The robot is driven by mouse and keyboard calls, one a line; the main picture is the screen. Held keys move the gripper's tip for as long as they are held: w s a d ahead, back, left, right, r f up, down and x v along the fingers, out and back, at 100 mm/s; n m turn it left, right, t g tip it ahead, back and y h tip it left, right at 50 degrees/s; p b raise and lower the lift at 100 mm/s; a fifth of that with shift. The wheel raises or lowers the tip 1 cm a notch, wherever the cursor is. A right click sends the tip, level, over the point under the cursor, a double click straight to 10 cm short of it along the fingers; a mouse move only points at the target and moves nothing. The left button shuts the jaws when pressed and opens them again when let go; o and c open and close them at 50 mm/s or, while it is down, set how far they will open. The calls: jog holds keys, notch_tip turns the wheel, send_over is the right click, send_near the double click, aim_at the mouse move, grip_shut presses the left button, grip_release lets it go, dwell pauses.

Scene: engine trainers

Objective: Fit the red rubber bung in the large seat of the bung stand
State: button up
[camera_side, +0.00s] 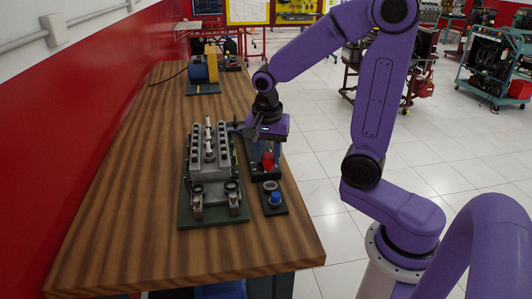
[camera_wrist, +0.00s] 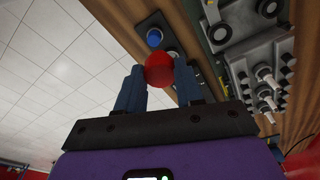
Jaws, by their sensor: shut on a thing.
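The red rubber bung (camera_side: 268,160) is held between the fingertips of my gripper (camera_side: 267,157), low over the right side of the workbench. In the wrist view the bung (camera_wrist: 159,70) sits between the two blue fingers of my gripper (camera_wrist: 160,76), which are shut on it. The bung stand (camera_side: 284,208) is a small dark plate on the bench, nearer the side camera than the bung. It bears a blue bung (camera_side: 275,198) and a round grey seat (camera_side: 270,186). In the wrist view the blue bung (camera_wrist: 154,37) shows just beyond the red one. The bung looks apart from the stand.
An engine block trainer (camera_side: 209,165) on a green base stands close to the left of the stand. A motor unit (camera_side: 203,70) is at the far end of the bench (camera_side: 120,190). The bench's right edge is close to the stand. The bench's left side is clear.

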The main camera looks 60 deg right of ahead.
jog(key=shift+w+d+f, duration=0.8)
jog(key=shift+d+f, duration=0.6)
jog(key=shift+f, duration=0.75)
jog(key=shift+w+d+f, duration=0.85)
jog(key=shift+d+f, duration=0.5)
jog(key=shift+f, duration=0.85)
jog(key=shift+w+d+f, duration=0.8)
jog(key=shift+d+f, duration=0.6)
jog(key=shift+f, duration=0.75)
jog(key=shift+f, duration=0.9)
jog(key=o, duration=1.5)
jog(key=shift+r, duration=0.1)
notch_tip(320, 180, up, 7)
